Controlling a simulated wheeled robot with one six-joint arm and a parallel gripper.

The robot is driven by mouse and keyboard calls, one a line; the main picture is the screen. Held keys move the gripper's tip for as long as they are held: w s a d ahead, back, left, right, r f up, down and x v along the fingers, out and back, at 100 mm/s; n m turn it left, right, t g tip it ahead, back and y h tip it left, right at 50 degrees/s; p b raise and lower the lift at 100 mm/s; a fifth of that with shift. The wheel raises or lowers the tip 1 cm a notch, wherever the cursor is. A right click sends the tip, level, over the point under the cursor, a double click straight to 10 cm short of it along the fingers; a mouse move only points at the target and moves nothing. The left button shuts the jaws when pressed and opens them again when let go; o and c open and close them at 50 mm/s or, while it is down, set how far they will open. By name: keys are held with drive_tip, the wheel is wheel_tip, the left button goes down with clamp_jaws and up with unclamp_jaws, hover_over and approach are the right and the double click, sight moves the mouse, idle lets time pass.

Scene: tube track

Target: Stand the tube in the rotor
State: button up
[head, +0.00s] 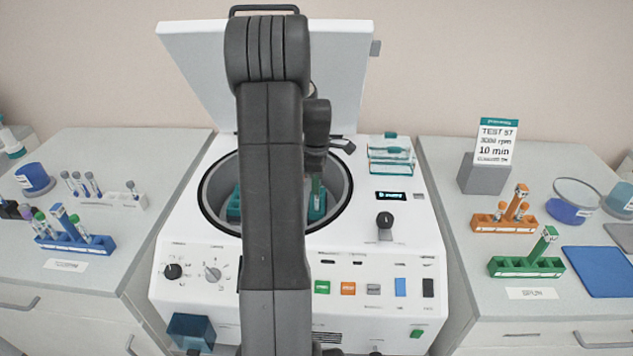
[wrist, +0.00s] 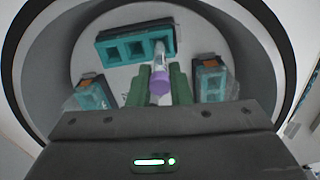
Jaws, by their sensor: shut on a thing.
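In the wrist view, the tube (wrist: 159,65) is clear with a purple cap and lies between the two green fingers of my gripper (wrist: 164,84). The gripper is shut on it near the cap. The tube's far end overlaps the right opening of a teal bucket (wrist: 109,51) of the rotor; I cannot tell whether it is inside. Two more teal buckets with orange marks sit at the left (wrist: 92,92) and right (wrist: 210,78). In the head view, my gripper (head: 316,192) is inside the centrifuge bowl; my arm hides much of the bowl and the tube.
The open centrifuge's dark bowl rim (head: 204,210) surrounds the gripper, with the raised lid (head: 195,60) behind. A blue tube rack (head: 75,240) stands left; orange (head: 503,226) and green (head: 525,268) racks stand right. A clear, teal-topped box (head: 390,155) sits on the machine.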

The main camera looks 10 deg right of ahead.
drive_tip(key=shift+f, duration=0.4)
drive_tip(key=shift+f+b, duration=1.15)
drive_tip(key=shift+f, duration=0.35)
drive_tip(key=o, duration=0.8)
wheel_tip(320, 180, up, 14)
drive_tip(key=shift+f+b, duration=0.1)
drive_tip(key=shift+b, duration=0.3)
idle(0.5)
